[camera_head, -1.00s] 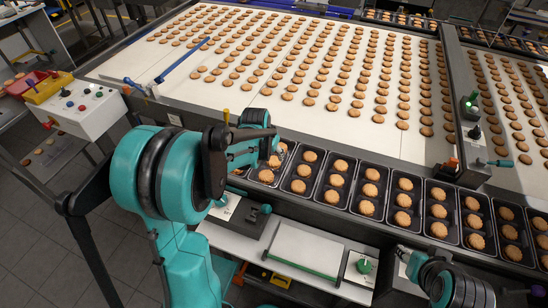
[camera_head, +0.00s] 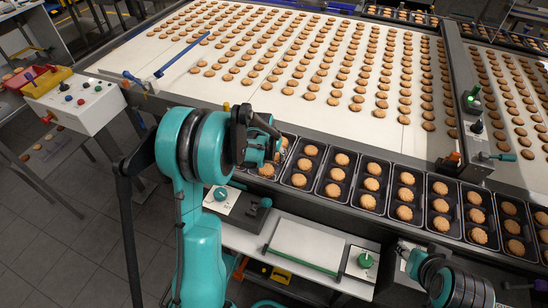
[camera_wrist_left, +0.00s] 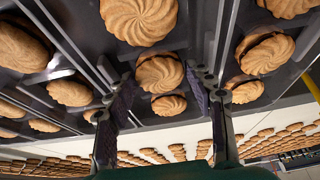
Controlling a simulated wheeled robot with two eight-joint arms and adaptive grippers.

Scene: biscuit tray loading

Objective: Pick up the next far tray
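Black trays of biscuits stand side by side in a row along the near edge of the belt, one of them near the left end (camera_head: 290,185). The leftmost tray is partly hidden behind my left arm in the head view. My left gripper is over this end of the row, its fingertips hidden there by its own arm. In the left wrist view my left gripper (camera_wrist_left: 165,85) is open, its two fingers apart on either side of biscuits (camera_wrist_left: 158,73) in a tray. Contact with the tray walls is unclear. My right gripper (camera_head: 403,250) is at lower right, its fingers too small to read.
The white belt (camera_head: 225,100) behind the trays carries many biscuits in rows. A white work surface (camera_head: 305,245) lies in front, with a green-knobbed box (camera_head: 362,262) beside it. A button panel (camera_head: 85,110) stands at left. More trays line the far edge.

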